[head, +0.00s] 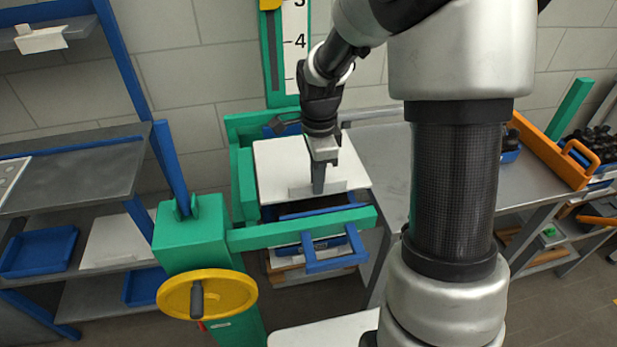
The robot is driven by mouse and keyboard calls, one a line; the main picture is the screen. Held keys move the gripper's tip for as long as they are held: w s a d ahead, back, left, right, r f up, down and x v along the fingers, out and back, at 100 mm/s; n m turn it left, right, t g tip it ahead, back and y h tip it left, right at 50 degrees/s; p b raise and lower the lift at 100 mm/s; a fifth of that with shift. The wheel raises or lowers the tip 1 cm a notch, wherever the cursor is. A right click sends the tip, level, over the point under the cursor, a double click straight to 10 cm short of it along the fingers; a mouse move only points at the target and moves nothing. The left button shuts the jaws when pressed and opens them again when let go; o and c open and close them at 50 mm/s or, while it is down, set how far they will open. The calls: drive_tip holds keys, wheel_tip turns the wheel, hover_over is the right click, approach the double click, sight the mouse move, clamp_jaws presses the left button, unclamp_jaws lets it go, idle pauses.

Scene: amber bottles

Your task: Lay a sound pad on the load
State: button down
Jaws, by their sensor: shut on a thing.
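A white flat pad (275,170) is inside the green frame (300,232), above a blue crate (325,210). My gripper (319,188) comes down from above and is shut on the pad at a pale upright grip strip near its front edge. The pad looks about level and covers most of the crate. I cannot tell whether it rests on the load or hangs just above it. What lies in the crate under the pad is hidden.
A yellow handwheel (207,296) is at the green frame's front left. A white scale (296,45) rises behind it. Left is a grey shelf unit (80,165) with blue trays and a white board. Right is a metal table (385,160); farther right are dark bottles (590,140).

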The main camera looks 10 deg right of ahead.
drive_tip(key=shift+f+b, duration=1.65)
drive_tip(key=shift+f, duration=1)
drive_tip(key=shift+a, duration=0.2)
drive_tip(key=shift+f+b, duration=0.85)
drive_tip(key=shift+f, duration=0.1)
drive_tip(key=c, duration=1.8)
unclamp_jaws()
drive_tip(key=shift+r, duration=0.1)
drive_tip(key=shift+c, duration=0.2)
